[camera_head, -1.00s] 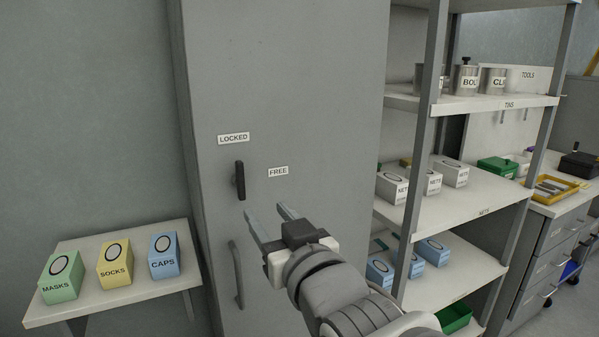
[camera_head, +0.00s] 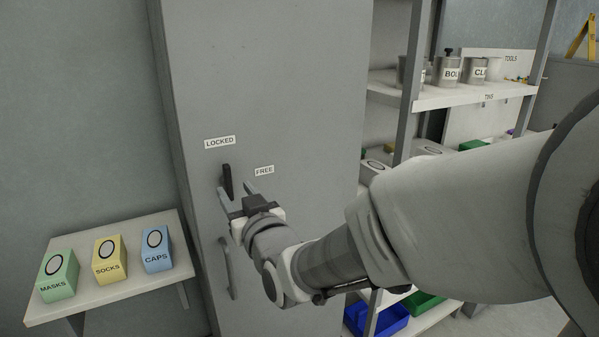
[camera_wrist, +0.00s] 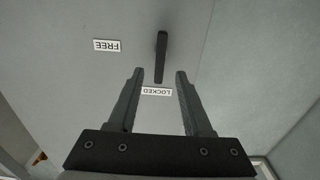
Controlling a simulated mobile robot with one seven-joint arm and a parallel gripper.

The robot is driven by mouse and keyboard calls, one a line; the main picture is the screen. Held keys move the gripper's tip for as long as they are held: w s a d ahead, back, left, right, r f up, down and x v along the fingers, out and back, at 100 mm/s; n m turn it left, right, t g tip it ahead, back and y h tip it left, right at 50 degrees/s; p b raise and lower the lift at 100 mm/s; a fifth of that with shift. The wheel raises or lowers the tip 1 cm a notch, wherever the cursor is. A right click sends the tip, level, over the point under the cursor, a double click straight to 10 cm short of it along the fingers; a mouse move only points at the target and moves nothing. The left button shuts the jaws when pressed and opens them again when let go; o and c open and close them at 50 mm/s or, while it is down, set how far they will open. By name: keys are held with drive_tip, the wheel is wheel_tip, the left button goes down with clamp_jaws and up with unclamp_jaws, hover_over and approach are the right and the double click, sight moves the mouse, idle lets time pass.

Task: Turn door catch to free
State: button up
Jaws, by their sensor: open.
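The dark door catch (camera_head: 227,181) sits on the grey cabinet door (camera_head: 270,80). It stands upright, its upper end toward the LOCKED label (camera_head: 220,142). The FREE label (camera_head: 264,170) is to its right. My gripper (camera_head: 236,188) is open in front of the door, fingers on either side of the catch's lower part in the head view. In the wrist view, which is upside down, the catch (camera_wrist: 161,55) lines up between the two fingertips (camera_wrist: 159,72). Contact with the fingers cannot be told. The LOCKED label (camera_wrist: 156,91) and FREE label (camera_wrist: 106,45) also show there.
A dark door pull (camera_head: 227,268) is below the catch, close to my wrist. A wall shelf (camera_head: 115,290) at left holds MASKS, SOCKS and CAPS boxes. An open rack (camera_head: 480,97) stands right of the cabinet, partly hidden by my arm.

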sight(230, 182)
drive_tip(key=shift+x, duration=2.35)
clamp_jaws()
drive_tip(key=shift+d+f, duration=0.1)
